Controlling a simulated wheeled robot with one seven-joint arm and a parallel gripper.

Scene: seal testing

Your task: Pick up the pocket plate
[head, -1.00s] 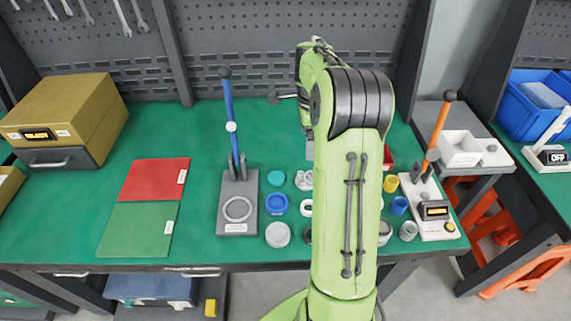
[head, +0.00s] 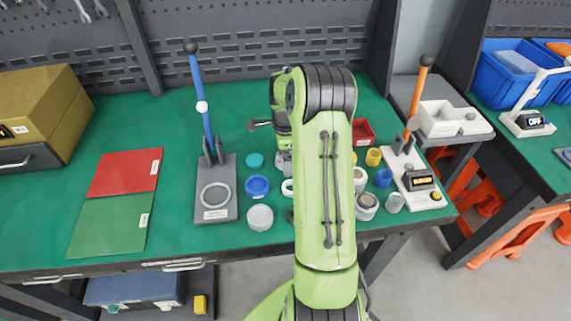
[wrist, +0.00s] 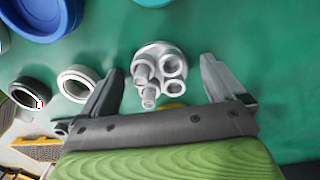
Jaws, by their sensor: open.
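The pocket plate (wrist: 168,55) is a pale grey round piece with several ring-shaped pockets standing on it. It sits on the green bench top in the wrist view. My gripper (wrist: 161,66) is open, with one finger on each side of the plate and clear gaps between. Nothing is held. In the head view my green arm reaches over the bench, and the gripper area (head: 284,158) is partly hidden by the arm. The plate cannot be made out clearly there.
A white ring (wrist: 74,82) and a black ring (wrist: 29,93) lie left of the plate. A blue cup (head: 257,186) and grey disc (head: 260,217) stand near a blue-levered press (head: 230,175). An orange-levered tester (head: 420,200) stands right. Bench is clear right of the plate.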

